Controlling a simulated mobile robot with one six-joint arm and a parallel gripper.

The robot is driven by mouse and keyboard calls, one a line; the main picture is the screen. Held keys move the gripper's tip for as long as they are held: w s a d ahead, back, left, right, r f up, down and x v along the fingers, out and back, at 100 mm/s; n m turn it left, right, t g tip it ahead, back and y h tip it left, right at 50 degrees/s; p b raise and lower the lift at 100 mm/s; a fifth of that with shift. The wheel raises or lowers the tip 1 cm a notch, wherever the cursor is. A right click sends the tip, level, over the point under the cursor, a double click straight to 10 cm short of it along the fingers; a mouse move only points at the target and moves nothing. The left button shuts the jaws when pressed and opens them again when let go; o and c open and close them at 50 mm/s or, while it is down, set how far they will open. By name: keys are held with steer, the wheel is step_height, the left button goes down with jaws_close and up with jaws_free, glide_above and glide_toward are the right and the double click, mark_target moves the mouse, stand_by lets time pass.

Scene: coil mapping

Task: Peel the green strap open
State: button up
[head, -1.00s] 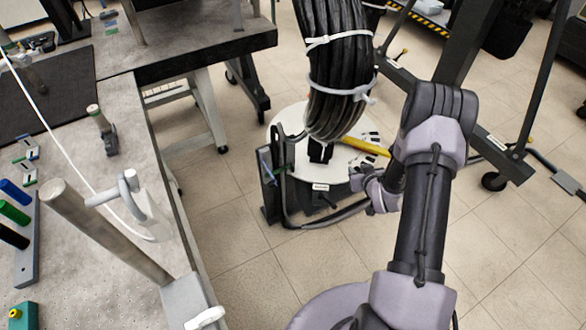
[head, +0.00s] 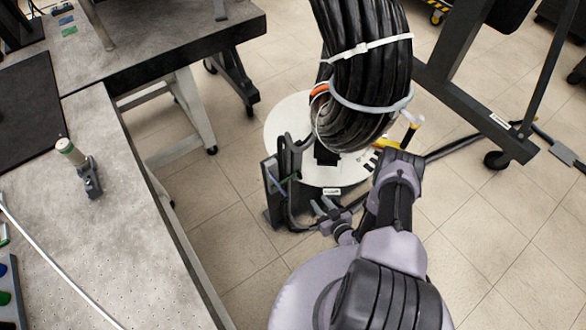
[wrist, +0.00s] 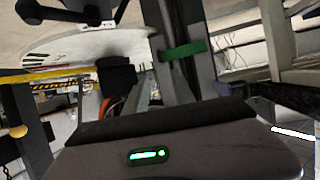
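The green strap (wrist: 184,50) is a short band across a dark upright post in the wrist view, above the middle of the picture. In the head view a small blue-green band (head: 275,184) shows on the dark stand (head: 272,200) left of the white disc; I cannot tell if it is the same strap. My gripper (head: 326,206) is in front of the stand, to the right of that band and apart from it. Its two small fingers look spread with nothing between them. In the wrist view the fingertips are not clear.
A large black cable coil (head: 365,70) with white ties hangs above the white round disc (head: 285,122). A yellow-handled tool (head: 410,133) is behind my arm. A grey workbench (head: 110,200) fills the left. A dark wheeled frame (head: 470,125) stands at right. Tiled floor is open at lower right.

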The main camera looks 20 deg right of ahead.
steer(key=d+b+x, duration=0.1)
steer(key=b+x, duration=0.6)
steer(key=x, duration=0.9)
steer(key=shift+a, duration=0.4)
steer(key=shift+w, duration=0.15)
jaws_close()
